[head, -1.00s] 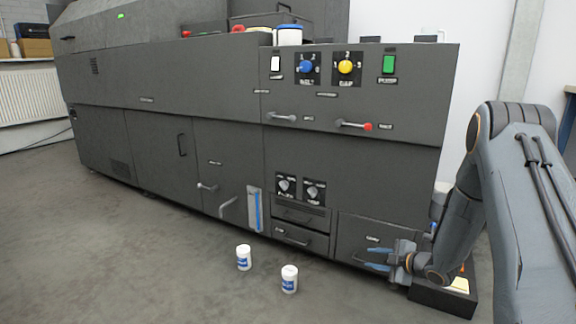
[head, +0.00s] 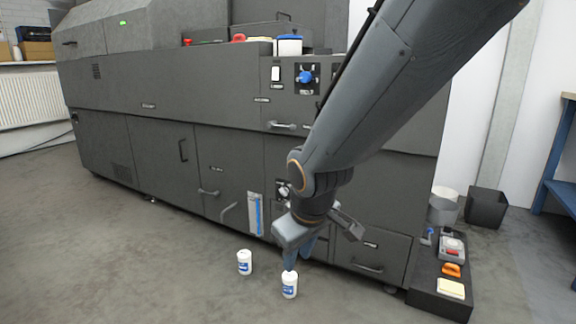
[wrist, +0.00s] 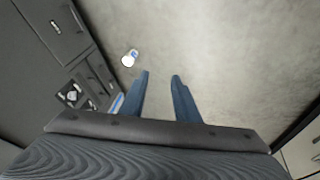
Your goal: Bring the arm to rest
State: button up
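My gripper (head: 291,264) points down in front of the dark grey machine in the head view. In the wrist view its two blue fingers (wrist: 160,74) stand apart with only bare floor between them, so it is open and empty. In the head view the fingers overlap the top of a white jar with a blue label (head: 289,285); I cannot tell how far above or behind it they are. My arm is bent and reaches from the upper right across the machine's front, hiding part of its panel.
A second white jar (head: 244,262) stands on the floor to the left. One jar (wrist: 130,58) shows left of the fingers in the wrist view. The machine (head: 160,150) fills the back. A black tray (head: 425,298) with several items lies at right. Floor at left is clear.

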jog(key=s+a+r+m+g+p, duration=0.1)
jog(key=s+a+r+g, duration=0.1)
jog(key=s, duration=1)
jog(key=s+a+r+m+g, duration=0.1)
jog(key=s+a+r+g, duration=0.15)
jog(key=s, duration=0.85)
jog(key=d+r+m+p, duration=0.3)
jog(key=d+r+p, duration=0.8)
jog(key=p, duration=0.8)
jog(key=d+r+m+h+p, duration=0.1)
jog(key=d+r+m+p, duration=0.2)
jog(key=d+r+p, duration=0.7)
notch_tip(320, 180, up, 8)
jog(key=p, duration=0.9)
jog(key=shift+d, duration=0.35)
jog(key=shift+s+f, duration=0.1)
